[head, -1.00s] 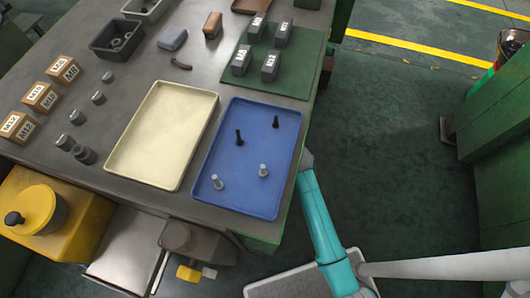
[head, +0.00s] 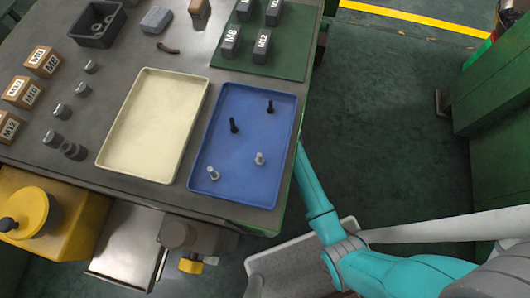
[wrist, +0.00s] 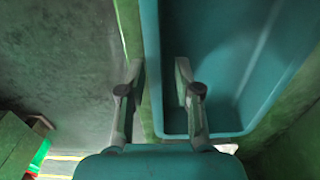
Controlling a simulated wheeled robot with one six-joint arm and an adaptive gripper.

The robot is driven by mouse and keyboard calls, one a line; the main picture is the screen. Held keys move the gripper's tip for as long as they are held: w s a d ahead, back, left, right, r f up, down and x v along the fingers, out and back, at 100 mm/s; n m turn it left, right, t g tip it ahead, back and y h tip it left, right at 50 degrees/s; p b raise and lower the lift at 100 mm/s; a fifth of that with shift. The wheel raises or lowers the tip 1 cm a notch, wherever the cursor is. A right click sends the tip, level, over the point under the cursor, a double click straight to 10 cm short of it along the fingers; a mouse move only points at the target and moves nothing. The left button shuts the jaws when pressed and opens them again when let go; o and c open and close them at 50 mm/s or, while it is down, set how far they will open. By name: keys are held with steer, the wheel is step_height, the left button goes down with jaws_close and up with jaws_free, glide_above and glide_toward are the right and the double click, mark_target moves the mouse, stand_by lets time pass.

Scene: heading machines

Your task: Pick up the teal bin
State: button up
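The teal bin (wrist: 230,70) fills the right half of the wrist view, seen from above into its inside. Its near end and left wall show; the inside looks empty where visible. My gripper (wrist: 160,68) is open, with its two fingers apart. The left finger is outside the bin's left wall and the right finger is on the inner side of it, so the wall runs between them. I cannot tell whether either finger touches the bin. In the head view neither the bin nor my gripper shows.
A green surface edge (wrist: 130,30) runs along the bin's left side. In the head view, the metal table (head: 90,120) holds a cream tray (head: 155,125), a blue tray (head: 245,150) with bolts, and labelled blocks. Green floor is clear right of the table (head: 390,130).

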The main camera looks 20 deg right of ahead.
steer(key=shift+f, duration=0.1)
jaws_close()
stand_by(0.3)
